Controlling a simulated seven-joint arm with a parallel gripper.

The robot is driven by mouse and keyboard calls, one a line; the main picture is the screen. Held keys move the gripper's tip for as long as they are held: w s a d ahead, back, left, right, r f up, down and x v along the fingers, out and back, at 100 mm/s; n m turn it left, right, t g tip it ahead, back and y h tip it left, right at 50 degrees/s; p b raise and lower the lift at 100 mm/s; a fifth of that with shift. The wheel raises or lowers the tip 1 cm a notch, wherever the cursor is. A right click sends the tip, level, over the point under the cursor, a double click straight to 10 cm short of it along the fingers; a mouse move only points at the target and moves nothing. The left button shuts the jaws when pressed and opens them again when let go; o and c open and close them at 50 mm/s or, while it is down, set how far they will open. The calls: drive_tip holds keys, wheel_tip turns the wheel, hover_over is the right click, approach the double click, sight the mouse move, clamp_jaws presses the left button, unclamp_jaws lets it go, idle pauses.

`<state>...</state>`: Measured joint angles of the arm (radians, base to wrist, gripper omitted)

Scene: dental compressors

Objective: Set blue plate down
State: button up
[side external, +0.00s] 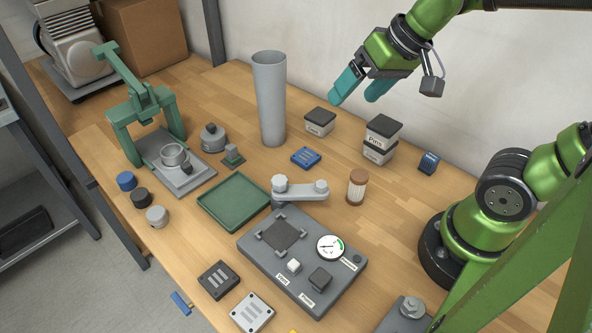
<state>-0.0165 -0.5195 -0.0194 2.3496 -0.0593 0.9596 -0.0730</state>
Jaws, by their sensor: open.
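A small blue plate (306,157) with light slots lies flat on the wooden table, right of the tall grey cylinder. My gripper (352,101) is at the upper middle, above the back of the table. Its two teal fingers are apart with nothing between them. The blue plate is below and to the left of the fingers, clear of them.
The tall grey cylinder (270,100), a lidded box (320,123), stacked boxes (381,141) and a brown jar (356,187) stand around the plate. A green tray (233,203), a grey gauge panel (302,262) and a green press (147,110) fill the front and left.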

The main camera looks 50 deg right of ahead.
drive_tip(key=shift+s+a+m+t, duration=0.2)
drive_tip(key=shift+s+t, duration=0.15)
drive_tip(key=shift+s, duration=0.6)
drive_tip(key=shift+s+a+m+t, duration=0.1)
drive_tip(key=shift+s+m+t, duration=0.2)
drive_tip(key=shift+s, duration=0.6)
